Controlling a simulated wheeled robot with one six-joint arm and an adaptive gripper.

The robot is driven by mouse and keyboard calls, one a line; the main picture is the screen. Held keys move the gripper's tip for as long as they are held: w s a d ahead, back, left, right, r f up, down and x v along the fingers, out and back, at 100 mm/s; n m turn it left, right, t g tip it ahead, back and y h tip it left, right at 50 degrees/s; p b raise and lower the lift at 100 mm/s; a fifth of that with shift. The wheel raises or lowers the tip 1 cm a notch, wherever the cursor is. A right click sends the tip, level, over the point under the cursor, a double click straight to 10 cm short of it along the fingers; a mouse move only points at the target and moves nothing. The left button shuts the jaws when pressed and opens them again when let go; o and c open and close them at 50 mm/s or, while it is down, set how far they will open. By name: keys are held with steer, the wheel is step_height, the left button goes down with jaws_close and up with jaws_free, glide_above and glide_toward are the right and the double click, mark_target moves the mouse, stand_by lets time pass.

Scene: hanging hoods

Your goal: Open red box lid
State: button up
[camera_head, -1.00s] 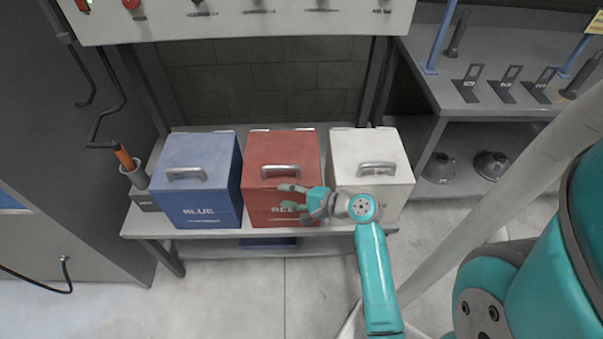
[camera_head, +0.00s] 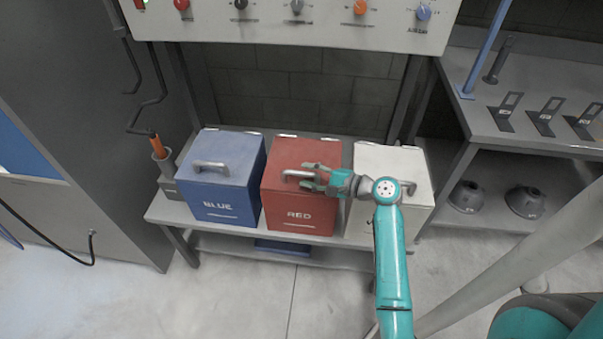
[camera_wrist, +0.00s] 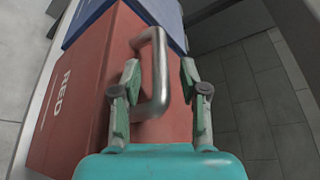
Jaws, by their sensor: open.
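The red box (camera_head: 291,209) stands on the bench between two other boxes, its lid shut, with "RED" on its front. It also shows in the wrist view (camera_wrist: 79,93). A grey metal handle (camera_head: 297,174) sits on its lid. My gripper (camera_head: 310,179) is open at the right end of this handle. In the wrist view the handle (camera_wrist: 159,78) lies between my two open fingers (camera_wrist: 160,88). I cannot tell whether either finger touches it.
The blue box (camera_head: 226,190) is to the left and the white box (camera_head: 376,210) to the right, under my wrist. A panel with knobs (camera_head: 300,30) hangs above the back. A holder with an orange-handled tool (camera_head: 160,160) stands at the bench's left end.

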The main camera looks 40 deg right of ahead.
steer(key=shift+x, duration=1.5)
jaws_close()
